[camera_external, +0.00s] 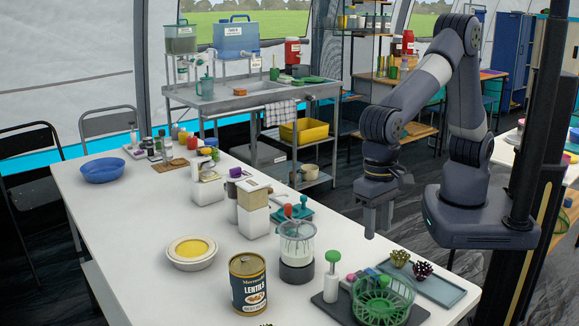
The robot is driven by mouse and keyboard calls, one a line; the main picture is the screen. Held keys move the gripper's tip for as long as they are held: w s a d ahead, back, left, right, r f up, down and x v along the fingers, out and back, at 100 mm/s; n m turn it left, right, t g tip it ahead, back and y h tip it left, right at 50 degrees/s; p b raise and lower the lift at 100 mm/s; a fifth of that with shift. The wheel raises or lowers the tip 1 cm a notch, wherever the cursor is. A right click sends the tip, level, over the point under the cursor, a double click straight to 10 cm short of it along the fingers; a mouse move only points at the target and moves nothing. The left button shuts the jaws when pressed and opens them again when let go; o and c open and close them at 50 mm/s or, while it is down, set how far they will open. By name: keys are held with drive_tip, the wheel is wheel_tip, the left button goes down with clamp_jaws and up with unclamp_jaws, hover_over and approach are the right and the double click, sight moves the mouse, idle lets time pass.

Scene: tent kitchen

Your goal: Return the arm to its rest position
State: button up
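My arm is bent up and over, with its end hanging down at the right side of the white table. My gripper (378,222) points downward above the table's far right edge, behind the green basket. Two fingers show with a narrow gap between them, and nothing shows between them. It appears apart from everything around it.
The white table (130,205) carries a lentils can (249,284), a yellow-filled bowl (191,252), a blender (297,250), a green basket (383,300), a blue-grey tray (425,283) and a blue bowl (103,170). A metal sink stand (250,100) stands behind. The table's left part is largely clear.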

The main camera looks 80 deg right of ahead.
drive_tip(key=shift+f, duration=0.15)
drive_tip(key=f, duration=1.1)
drive_tip(key=shift+s+a, duration=0.25)
drive_tip(key=shift+w+d+r+g+y, duration=0.1)
drive_tip(key=shift+w+r+g+y, duration=0.05)
drive_tip(key=shift+g+y, duration=0.25)
drive_tip(key=shift+r, duration=0.15)
